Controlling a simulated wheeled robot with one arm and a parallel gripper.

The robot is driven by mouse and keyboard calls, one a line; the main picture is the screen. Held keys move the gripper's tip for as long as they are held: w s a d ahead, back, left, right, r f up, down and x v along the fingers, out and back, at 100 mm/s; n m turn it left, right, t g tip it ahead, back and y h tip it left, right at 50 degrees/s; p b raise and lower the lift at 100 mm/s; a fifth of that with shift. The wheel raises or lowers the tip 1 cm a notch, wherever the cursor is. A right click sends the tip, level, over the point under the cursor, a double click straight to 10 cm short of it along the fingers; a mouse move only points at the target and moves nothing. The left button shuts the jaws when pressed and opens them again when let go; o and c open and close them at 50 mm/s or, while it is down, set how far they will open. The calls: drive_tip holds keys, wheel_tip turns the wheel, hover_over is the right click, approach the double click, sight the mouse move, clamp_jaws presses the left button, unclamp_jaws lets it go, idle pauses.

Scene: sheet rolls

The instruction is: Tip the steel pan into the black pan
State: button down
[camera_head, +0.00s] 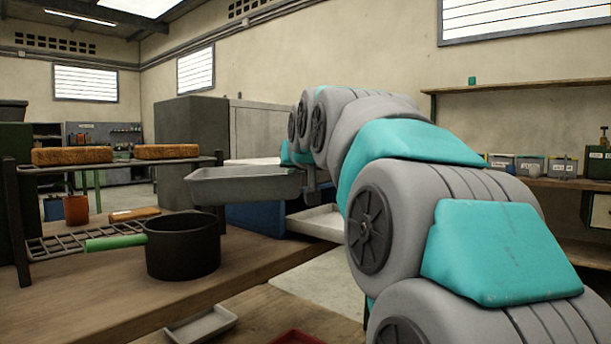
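The steel pan (240,188) is a grey rectangular pan, held in the air and roughly level. Its inside is mostly hidden from this low angle. My gripper (308,180) is at the pan's right end and appears shut on it; my arm hides most of the fingers. The black pan (183,252) is a round, deep pan with a green handle (115,243) pointing left. It stands upright on the wooden table, below and a little left of the steel pan, with a clear gap between them. Its contents cannot be seen.
A dark rack (22,230) at the left bears two brown loaf-like blocks (72,155) on its upper shelf. A wire grid (75,243) and an orange-brown cup (76,209) are near it. A pale tray (200,326) lies at the front. The table (100,305) has bare room before the black pan.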

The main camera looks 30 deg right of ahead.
drive_tip(key=r+n+p, duration=0.1)
drive_tip(key=r, duration=0.1)
drive_tip(key=r+n+h+p, duration=0.1)
drive_tip(key=a+r+n+h+p, duration=0.1)
drive_tip(key=r, duration=0.1)
drive_tip(key=shift+w+a+r+g+p, duration=0.1)
drive_tip(key=shift+w+r+g+p, duration=0.1)
drive_tip(key=shift+r+g+p, duration=0.15)
drive_tip(key=w+a+r+n+h+p, duration=0.3)
drive_tip(key=a+n, duration=0.2)
drive_tip(key=a, duration=0.4)
drive_tip(key=w+a+r+n+t+h+p, duration=0.1)
drive_tip(key=w+a+r+n+h+p, duration=0.2)
drive_tip(key=a+n, duration=0.3)
drive_tip(key=shift+w+a+r+n+p, duration=0.2)
drive_tip(key=shift+w+a+n+p, duration=0.25)
drive_tip(key=shift+a, duration=1.2)
